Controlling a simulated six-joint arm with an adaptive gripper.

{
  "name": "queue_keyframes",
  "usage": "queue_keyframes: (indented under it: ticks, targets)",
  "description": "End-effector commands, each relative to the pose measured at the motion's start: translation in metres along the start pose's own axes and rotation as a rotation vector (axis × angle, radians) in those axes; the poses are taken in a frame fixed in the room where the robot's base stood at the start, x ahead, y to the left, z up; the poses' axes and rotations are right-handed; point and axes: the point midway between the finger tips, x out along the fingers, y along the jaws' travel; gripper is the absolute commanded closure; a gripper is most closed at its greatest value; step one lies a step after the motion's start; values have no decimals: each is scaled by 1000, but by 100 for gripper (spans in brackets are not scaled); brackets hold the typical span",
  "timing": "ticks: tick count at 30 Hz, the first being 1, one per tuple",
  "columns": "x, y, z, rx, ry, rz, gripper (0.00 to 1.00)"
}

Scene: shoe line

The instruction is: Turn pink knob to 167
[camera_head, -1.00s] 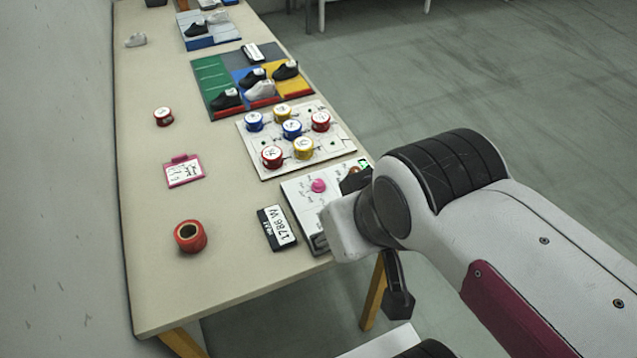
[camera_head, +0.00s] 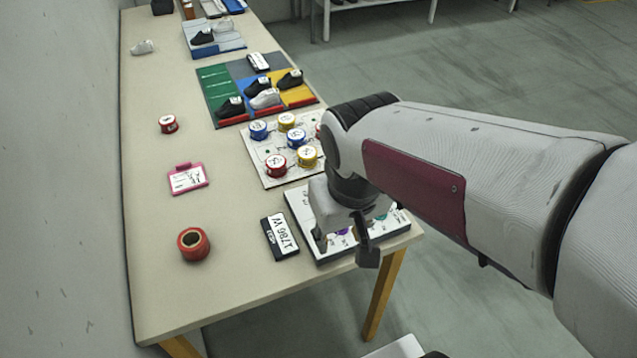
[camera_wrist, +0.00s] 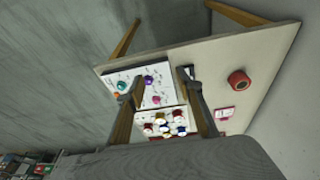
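The pink knob (camera_wrist: 156,99) is on a white panel (camera_wrist: 117,74), between my two fingers in the wrist view. In the head view my gripper hides it. My gripper (camera_wrist: 163,77) is open, with its fingers wide apart and nothing held. In the head view my gripper (camera_head: 343,246) hangs over the panel (camera_head: 297,206). A purple knob (camera_wrist: 148,79), a teal knob (camera_wrist: 121,85) and an orange knob (camera_wrist: 116,95) are on the same panel. The pink knob's pointer and scale cannot be read.
A black label box (camera_head: 279,237) reading "1786 W" lies left of the panel. A board with several red, blue and yellow round pieces (camera_head: 276,165) is behind it. A red roll (camera_head: 193,244) and a pink-framed card (camera_head: 188,179) are further left on the table (camera_head: 150,290).

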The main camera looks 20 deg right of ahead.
Motion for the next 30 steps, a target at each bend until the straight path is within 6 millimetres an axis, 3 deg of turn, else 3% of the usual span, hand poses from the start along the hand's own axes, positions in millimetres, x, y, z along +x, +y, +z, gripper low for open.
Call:
queue_keyframes:
  ticks: [30]
  targets:
    - [127,40,-114,226,-42,128,64]
